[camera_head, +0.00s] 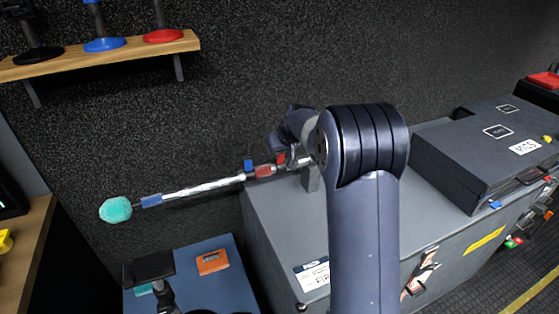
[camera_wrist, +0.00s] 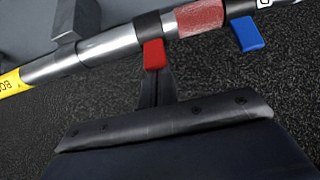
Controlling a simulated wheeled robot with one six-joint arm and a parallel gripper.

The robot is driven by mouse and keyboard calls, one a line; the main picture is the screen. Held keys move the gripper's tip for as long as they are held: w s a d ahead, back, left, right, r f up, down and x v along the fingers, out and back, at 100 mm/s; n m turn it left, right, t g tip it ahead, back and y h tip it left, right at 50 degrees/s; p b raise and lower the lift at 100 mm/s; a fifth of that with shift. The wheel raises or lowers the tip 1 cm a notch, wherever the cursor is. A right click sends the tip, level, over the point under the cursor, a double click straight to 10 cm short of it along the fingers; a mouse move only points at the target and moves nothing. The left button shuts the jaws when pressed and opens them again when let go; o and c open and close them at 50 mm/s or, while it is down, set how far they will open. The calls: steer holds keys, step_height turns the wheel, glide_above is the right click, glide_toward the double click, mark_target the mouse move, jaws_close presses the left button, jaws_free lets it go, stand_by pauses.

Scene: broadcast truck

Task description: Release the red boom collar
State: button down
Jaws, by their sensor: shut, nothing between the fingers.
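The boom pole (camera_head: 205,186) runs out from the grey case, with a teal fuzzy tip (camera_head: 115,210) at its far left end. In the wrist view a black collar on the pole carries a red lever (camera_wrist: 154,55), and a second one to its right carries a blue lever (camera_wrist: 247,34). A red textured sleeve (camera_wrist: 200,18) lies between them; it also shows in the head view (camera_head: 263,171). My gripper (camera_wrist: 157,84) is shut and empty, its fingers just below the red lever. I cannot tell whether they touch it. My arm hides part of the pole's right end.
The grey case (camera_head: 275,222) stands under my arm, with a grey block (camera_wrist: 77,20) beside the pole. A dark closed box (camera_head: 460,160) sits on its right. A blue surface (camera_head: 222,250) with an orange device (camera_head: 212,262) is below the pole. A wooden shelf (camera_head: 100,54) is at upper left.

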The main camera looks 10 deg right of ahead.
mark_target(281, 159)
steer(key=shift+s+d+f+t+y+b, duration=0.15)
steer(key=shift+s+f+t+b, duration=0.55)
steer(key=shift+b, duration=2.7)
steer(key=shift+s+d+f+t+y+b, duration=0.15)
steer(key=shift+s+t+b, duration=0.55)
steer(key=shift+b, duration=2.7)
steer(key=t+b, duration=0.1)
steer(key=b, duration=0.4)
steer(key=s+f+t+b, duration=0.1)
steer(key=t+b, duration=0.1)
steer(key=b, duration=0.3)
steer(key=t+b, duration=0.1)
steer(key=b, duration=0.4)
steer(key=shift+s+d+f+y, duration=0.15)
steer(key=shift+s+y, duration=0.1)
steer(key=shift+y, duration=0.15)
steer(key=shift+r, duration=0.4)
steer(key=shift+x, duration=0.85)
steer(key=shift+r, duration=0.15)
steer(key=v, duration=1)
steer(key=shift+s, duration=0.45)
